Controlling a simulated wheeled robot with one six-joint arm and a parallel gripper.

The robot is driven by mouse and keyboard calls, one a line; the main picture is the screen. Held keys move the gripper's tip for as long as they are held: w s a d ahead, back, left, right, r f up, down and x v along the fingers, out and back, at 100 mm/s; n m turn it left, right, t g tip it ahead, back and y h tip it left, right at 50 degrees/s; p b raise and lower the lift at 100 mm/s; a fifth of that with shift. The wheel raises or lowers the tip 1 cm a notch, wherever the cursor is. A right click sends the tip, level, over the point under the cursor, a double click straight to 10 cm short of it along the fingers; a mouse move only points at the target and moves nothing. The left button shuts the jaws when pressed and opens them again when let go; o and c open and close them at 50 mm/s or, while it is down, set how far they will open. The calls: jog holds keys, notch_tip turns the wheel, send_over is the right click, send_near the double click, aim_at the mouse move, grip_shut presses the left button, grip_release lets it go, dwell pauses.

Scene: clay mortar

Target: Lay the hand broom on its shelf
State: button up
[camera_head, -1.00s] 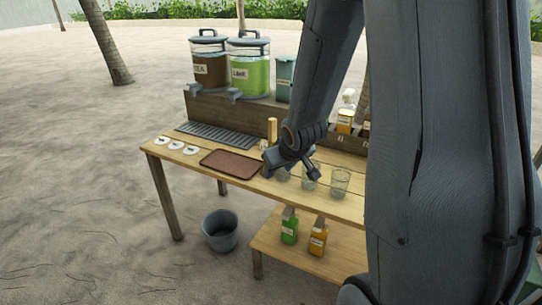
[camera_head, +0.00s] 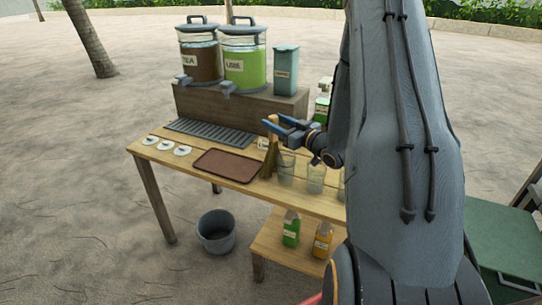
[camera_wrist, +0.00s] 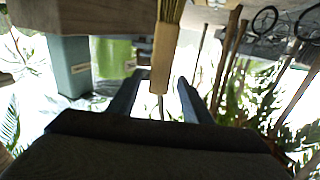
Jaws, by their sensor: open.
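The hand broom (camera_head: 268,163) stands upright on the table, bristles down and wooden handle up, just right of the brown tray. My gripper (camera_head: 271,126) is open at the top of the handle, its fingers pointing left. In the wrist view, which looks upside down, the handle (camera_wrist: 164,58) points down between the open fingers (camera_wrist: 160,84), with gaps on both sides. The bristles show at the top edge. A low wooden shelf (camera_head: 268,262) lies under the table; whether it is the broom's shelf I cannot tell.
Clear glasses (camera_head: 315,179) stand close right of the broom. The brown tray (camera_head: 226,166) and white discs (camera_head: 163,145) lie to the left. Drink dispensers (camera_head: 243,62) stand behind on a raised block.

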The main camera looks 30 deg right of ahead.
jog(key=shift+w, duration=0.4)
jog(key=shift+p+x, duration=1.05)
jog(key=shift+x, duration=1.25)
jog(key=shift+d, duration=0.1)
grip_shut()
